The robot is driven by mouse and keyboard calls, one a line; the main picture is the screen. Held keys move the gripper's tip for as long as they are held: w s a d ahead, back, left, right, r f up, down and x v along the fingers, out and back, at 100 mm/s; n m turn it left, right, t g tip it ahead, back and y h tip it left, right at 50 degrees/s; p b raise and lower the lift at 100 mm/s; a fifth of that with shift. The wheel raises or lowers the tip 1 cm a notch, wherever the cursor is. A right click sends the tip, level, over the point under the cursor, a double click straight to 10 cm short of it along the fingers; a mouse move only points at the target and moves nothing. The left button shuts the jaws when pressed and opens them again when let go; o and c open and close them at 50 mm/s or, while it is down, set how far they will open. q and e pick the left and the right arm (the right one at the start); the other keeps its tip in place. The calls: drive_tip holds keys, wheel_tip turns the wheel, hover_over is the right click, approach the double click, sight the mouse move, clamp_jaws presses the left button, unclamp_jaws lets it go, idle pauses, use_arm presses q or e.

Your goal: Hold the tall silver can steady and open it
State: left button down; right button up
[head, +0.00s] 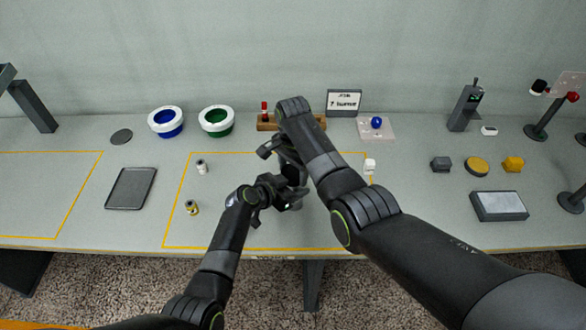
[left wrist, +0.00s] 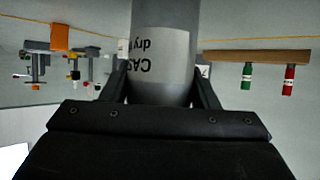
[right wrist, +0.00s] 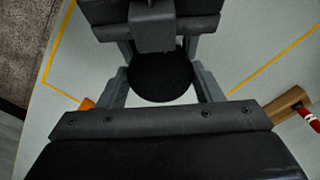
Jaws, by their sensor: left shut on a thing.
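The tall silver can (left wrist: 160,80) stands between the fingers of my left gripper (left wrist: 160,92), which is shut on its side. Its pale label shows upside down in the left wrist view. In the right wrist view, a round black lid (right wrist: 160,78) tops the can, and my right gripper (right wrist: 160,70) has a finger on each side of it. I cannot tell whether those fingers press on the lid. In the head view, my left gripper (head: 272,192) and right gripper (head: 288,165) meet over the can and hide most of it.
Small canisters (head: 202,166) (head: 192,207) stand left of the grippers inside the yellow outline. A wooden rack (head: 267,122) with a red-topped tube is behind. Blue (head: 166,121) and green-lined (head: 216,120) bowls and a dark tray (head: 131,188) lie left. A white piece (head: 370,166) is right.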

drive_tip(key=c, duration=0.5)
drive_tip(key=n, duration=0.6)
drive_tip(key=shift+n, duration=0.4)
drive_tip(key=o, duration=1.1)
drive_tip(key=shift+c, duration=0.2)
